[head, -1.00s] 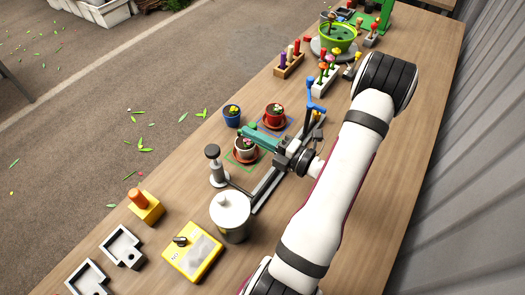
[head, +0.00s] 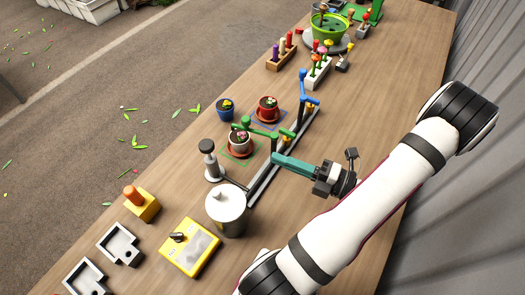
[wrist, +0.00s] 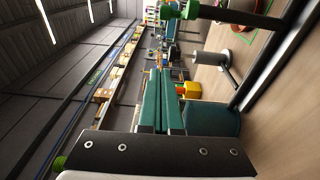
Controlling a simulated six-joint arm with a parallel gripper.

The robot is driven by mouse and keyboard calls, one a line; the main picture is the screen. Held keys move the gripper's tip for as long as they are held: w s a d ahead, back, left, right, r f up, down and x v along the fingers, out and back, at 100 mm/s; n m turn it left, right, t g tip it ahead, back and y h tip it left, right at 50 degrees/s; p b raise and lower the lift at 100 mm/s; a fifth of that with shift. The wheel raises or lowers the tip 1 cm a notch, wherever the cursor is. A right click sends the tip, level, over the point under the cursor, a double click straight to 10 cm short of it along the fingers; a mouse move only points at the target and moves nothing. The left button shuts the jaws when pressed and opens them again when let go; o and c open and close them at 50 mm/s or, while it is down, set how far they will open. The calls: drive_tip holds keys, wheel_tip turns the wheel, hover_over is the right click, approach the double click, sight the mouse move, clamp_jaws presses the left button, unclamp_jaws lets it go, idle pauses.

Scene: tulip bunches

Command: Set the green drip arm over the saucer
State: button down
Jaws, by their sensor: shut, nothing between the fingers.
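The green drip arm (head: 262,132) reaches left from the rail (head: 265,181), with its outer end near the pot of pink-and-white flowers (head: 239,142). That pot stands on a terracotta saucer (head: 238,153) inside a green outline. From this angle the outer end looks above the back of the pot; I cannot tell if it is centred over the saucer. My gripper (head: 276,158) is shut and empty, its teal fingers pointing left near the rail, apart from the green arm. The fingers also show in the wrist view (wrist: 162,75), with a green part (wrist: 172,10) above them.
A blue arm (head: 305,92) stands farther along the rail, near a red pot (head: 267,108) in a blue outline. A small blue pot (head: 225,109), a grey canister (head: 226,209), a dark-topped post (head: 210,160) and a yellow box (head: 190,246) are nearby. The right table side is fairly clear.

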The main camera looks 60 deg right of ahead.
sight(248, 124)
drive_tip(key=w+d+y, duration=0.1)
drive_tip(key=w+d, duration=0.2)
drive_tip(key=w, duration=0.7)
drive_tip(key=shift+d+n, duration=0.15)
drive_tip(key=shift+n, duration=0.25)
drive_tip(key=shift+w, duration=0.1)
drive_tip(key=m+h, duration=0.2)
drive_tip(key=h, duration=0.1)
drive_tip(key=d+m+h, duration=0.1)
drive_tip(key=shift+w+h, duration=0.3)
